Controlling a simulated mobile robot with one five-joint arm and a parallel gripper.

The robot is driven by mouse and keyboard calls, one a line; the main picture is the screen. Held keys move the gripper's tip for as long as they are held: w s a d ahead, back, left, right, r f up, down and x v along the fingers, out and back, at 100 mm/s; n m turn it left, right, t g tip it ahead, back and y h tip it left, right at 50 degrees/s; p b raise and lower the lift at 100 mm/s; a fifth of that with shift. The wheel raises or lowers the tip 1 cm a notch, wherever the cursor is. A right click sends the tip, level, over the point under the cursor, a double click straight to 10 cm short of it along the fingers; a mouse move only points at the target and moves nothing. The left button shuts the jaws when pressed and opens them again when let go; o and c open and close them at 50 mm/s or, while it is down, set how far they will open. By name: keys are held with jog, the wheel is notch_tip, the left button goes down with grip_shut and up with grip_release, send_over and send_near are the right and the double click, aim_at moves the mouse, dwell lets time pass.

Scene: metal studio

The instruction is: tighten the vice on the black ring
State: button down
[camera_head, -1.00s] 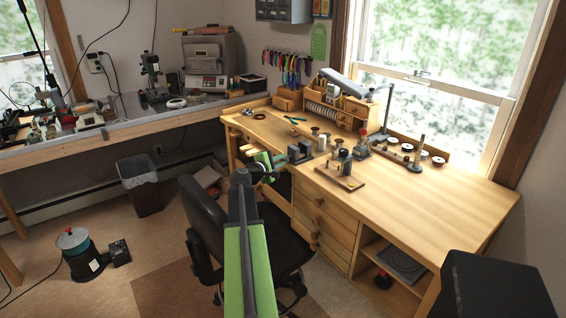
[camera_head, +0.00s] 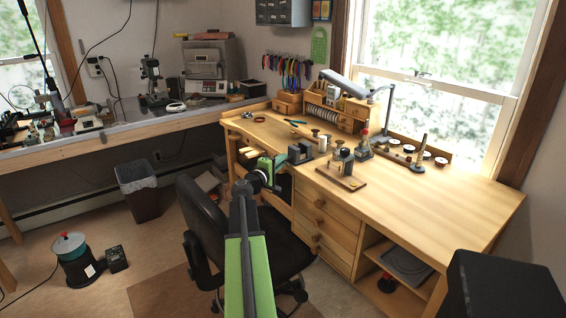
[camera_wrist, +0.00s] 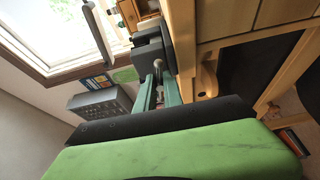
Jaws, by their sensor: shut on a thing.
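The dark grey vice (camera_head: 300,152) stands at the near edge of the wooden bench. My gripper (camera_head: 279,160) reaches it from the front left. In the wrist view the vice (camera_wrist: 151,42) lies beyond my fingertips, with a grey metal screw end (camera_wrist: 158,68) facing me. The two teal fingers of my gripper (camera_wrist: 160,82) are shut on this screw end, one on each side. I cannot make out the black ring in the vice jaws in either view. The jaw opening is too small and partly hidden.
A wooden board with small tools (camera_head: 341,178) sits right of the vice. The right part of the bench top (camera_head: 440,187) is clear. A black office chair (camera_head: 207,215) stands close below my arm. Bench drawers (camera_head: 322,222) lie under the vice's right side.

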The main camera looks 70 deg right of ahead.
jog(key=shift+s, duration=0.1)
jog(key=c, duration=1.5)
grip_release()
